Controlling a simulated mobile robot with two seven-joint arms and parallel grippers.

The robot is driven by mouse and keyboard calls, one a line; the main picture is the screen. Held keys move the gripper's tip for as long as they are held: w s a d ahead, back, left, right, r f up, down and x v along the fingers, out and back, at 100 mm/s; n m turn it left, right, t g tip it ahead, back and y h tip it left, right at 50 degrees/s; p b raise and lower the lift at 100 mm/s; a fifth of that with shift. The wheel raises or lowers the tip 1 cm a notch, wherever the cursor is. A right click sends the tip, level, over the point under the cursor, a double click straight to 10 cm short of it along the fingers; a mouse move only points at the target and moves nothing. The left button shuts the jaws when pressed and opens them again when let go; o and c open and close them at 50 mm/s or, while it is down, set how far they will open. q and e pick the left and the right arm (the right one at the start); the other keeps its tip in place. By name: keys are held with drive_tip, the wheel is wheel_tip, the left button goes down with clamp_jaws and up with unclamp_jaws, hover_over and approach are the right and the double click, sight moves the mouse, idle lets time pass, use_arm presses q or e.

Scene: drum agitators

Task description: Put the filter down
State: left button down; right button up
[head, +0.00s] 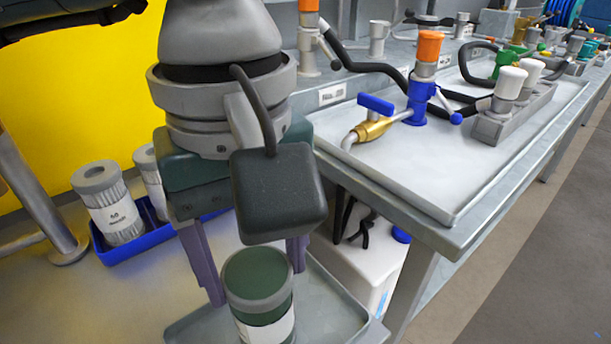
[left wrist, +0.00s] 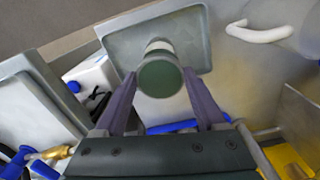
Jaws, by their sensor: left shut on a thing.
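The filter (head: 258,283) is a cylinder with a dark green top, a grey rim and a white label. It stands upright between the purple fingers of my left gripper (head: 250,270), which is shut on it. In the left wrist view the filter (left wrist: 160,79) shows between the fingertips (left wrist: 160,88), over a grey tray (left wrist: 118,40). The same tray (head: 190,328) lies below the filter in the head view. The filter's bottom is hidden, so I cannot tell whether it touches the tray. My right gripper is not in view.
A blue tray (head: 118,258) with white ribbed filters (head: 108,208) stands to the left. To the right is a metal bench (head: 465,240) with a brass tap (head: 372,128) and hoses. A white container (head: 362,268) stands under the bench.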

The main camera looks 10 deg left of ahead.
use_arm(q)
drive_tip(key=shift+f, duration=0.2)
unclamp_jaws()
drive_tip(key=shift+r, duration=0.1)
wheel_tip(320, 180, up, 12)
drive_tip(key=shift+r, duration=0.15)
idle(0.5)
